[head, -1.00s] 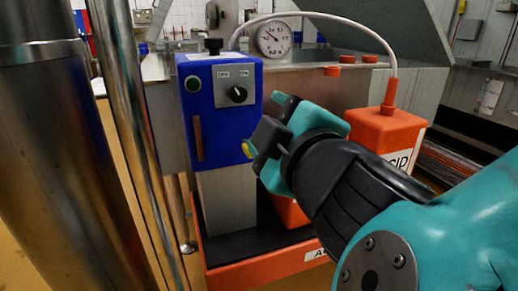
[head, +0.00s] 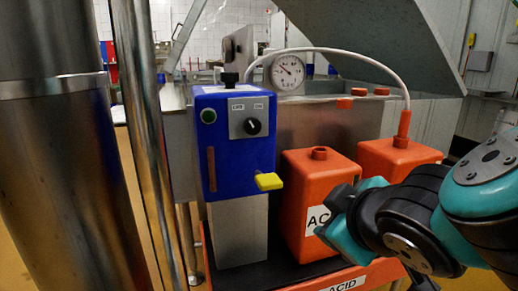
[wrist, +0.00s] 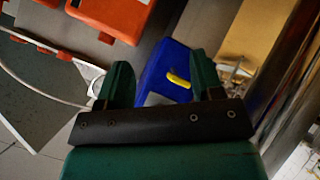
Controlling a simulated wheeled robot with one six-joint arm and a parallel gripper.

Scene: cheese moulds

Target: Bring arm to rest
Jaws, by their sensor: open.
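My gripper (wrist: 160,85) is open in the wrist view, with its two green fingers apart and nothing between them touching. Beyond the fingers, the blue control box (wrist: 155,72) with its yellow lever (wrist: 178,79) shows at a distance. In the head view my arm is folded at the lower right, and the gripper is in front of the orange acid canister's lower right side. The blue box (head: 234,160) stands to the left with a black knob, a green button and the yellow lever (head: 269,181) sticking out.
Two orange canisters (head: 308,172) stand on an orange-rimmed tray (head: 345,286); a white hose runs from the right one (head: 395,152). A dial gauge (head: 288,71) is behind. A steel column (head: 55,190) and pole (head: 150,180) fill the left.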

